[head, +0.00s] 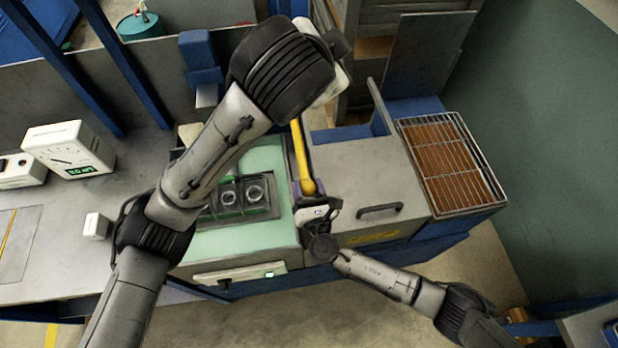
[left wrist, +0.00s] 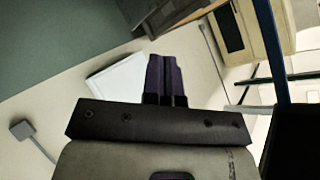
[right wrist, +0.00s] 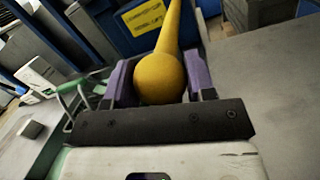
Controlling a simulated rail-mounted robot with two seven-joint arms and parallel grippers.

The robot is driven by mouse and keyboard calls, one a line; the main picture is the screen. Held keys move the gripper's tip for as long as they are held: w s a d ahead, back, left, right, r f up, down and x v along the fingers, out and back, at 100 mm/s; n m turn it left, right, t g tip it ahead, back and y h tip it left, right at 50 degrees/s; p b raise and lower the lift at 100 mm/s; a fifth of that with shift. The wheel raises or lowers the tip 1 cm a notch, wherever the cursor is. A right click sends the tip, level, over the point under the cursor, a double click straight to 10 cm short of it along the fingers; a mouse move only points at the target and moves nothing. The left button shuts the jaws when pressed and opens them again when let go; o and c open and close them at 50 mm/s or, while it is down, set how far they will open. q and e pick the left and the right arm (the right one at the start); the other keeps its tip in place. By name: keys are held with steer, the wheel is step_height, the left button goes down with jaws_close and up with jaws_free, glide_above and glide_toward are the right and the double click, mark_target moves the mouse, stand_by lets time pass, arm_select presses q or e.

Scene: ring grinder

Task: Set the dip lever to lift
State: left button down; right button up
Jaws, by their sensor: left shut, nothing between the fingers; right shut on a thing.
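The dip lever is a yellow bar (head: 299,155) with a round knob at its near end. It lies beside the green-topped machine, between it and the grey cover. My right gripper (head: 309,193) is shut on the knob. In the right wrist view the yellow knob (right wrist: 159,78) sits between the purple fingers, and the bar runs away from it. My left gripper (left wrist: 166,78) shows in the left wrist view with its purple fingers together and nothing between them. In the head view my left arm crosses over the machine, and its gripper is hidden there.
A black tray with rings (head: 238,197) sits in the green top (head: 240,235). A grey cover with a handle (head: 380,211) and a wire-rack basket (head: 450,160) stand to the right. A gauge box (head: 70,148) and a small white block (head: 96,226) are on the left bench.

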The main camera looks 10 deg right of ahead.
arm_select(q)
step_height(320, 180, down, 3)
steer(key=w+d+m+g+y, duration=0.1)
steer(key=d+m+g, duration=0.1)
arm_select(e)
steer(key=shift+r, duration=0.1)
arm_select(q)
steer(key=m+g+y, duration=0.5)
steer(key=m+g, duration=0.5)
steer(key=m, duration=1)
glide_above(309, 188)
step_height(309, 188, down, 28)
steer(key=shift+s+d+r, duration=0.1)
steer(key=shift+s+d, duration=0.05)
steer(key=shift+w+f, duration=0.2)
steer(key=shift+f, duration=0.3)
steer(key=shift+w+f, duration=0.15)
steer(key=shift+f, duration=0.3)
